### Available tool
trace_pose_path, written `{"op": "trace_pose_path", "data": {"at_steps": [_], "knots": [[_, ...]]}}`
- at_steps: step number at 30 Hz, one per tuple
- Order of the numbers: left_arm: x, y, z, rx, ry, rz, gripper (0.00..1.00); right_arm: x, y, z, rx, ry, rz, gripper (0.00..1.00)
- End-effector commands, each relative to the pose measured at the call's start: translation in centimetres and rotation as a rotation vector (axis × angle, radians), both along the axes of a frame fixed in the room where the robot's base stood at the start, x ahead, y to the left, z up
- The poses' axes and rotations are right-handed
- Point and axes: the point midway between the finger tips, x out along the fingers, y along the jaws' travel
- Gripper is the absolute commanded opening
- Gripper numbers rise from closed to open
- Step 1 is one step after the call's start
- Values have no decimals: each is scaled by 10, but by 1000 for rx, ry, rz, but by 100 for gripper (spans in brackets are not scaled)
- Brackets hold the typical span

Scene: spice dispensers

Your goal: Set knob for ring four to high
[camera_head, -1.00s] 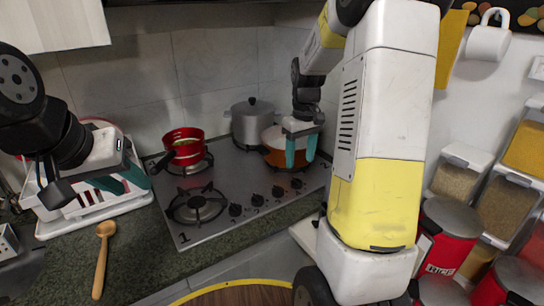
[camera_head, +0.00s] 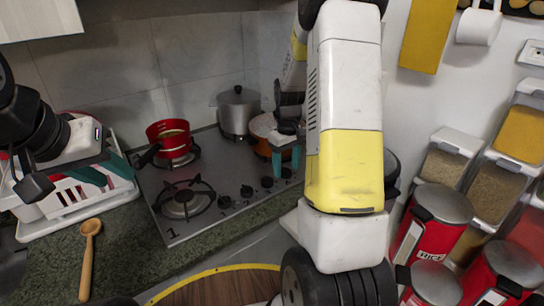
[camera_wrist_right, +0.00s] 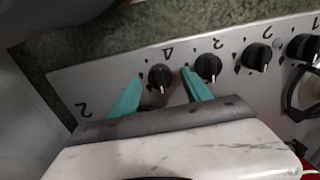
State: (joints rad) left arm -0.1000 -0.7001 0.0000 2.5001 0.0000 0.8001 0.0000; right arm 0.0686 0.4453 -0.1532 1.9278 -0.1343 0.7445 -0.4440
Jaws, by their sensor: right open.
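The hob (camera_head: 228,165) has a row of black knobs along its front edge. The knob marked 4 (camera_wrist_right: 160,76) is the leftmost in the right wrist view, its white mark pointing toward the gripper. In the head view this knob (camera_head: 286,172) is the rightmost. My right gripper (camera_wrist_right: 162,78) is open, its teal fingertips on either side of the knob marked 4; I cannot tell if they touch it. It also shows in the head view (camera_head: 286,166). My left gripper (camera_head: 104,172) is open and empty over the white rack at the left.
The knob marked 3 (camera_wrist_right: 208,67) is close beside my right gripper's finger. A red pot (camera_head: 168,133), a silver pot (camera_head: 238,112) and an orange pan (camera_head: 262,125) stand on the hob. A wooden spoon (camera_head: 88,262) lies on the counter. Red canisters (camera_head: 432,222) stand at the right.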

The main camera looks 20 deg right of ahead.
Motion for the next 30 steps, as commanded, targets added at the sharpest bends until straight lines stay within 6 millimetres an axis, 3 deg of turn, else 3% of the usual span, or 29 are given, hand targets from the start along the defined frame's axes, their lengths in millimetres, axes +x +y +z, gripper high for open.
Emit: {"op": "trace_pose_path", "data": {"at_steps": [3,11,22,30], "knots": [[0,0,0,0,0,0,36,0,0,0,0,0,0,53],[0,0,0,0,0,0,36,0,0,0,0,0,0,2],[0,0,0,0,0,0,36,0,0,1,0,0,-51,0],[0,0,0,0,0,0,36,0,0,1,0,-1,-229,0]]}}
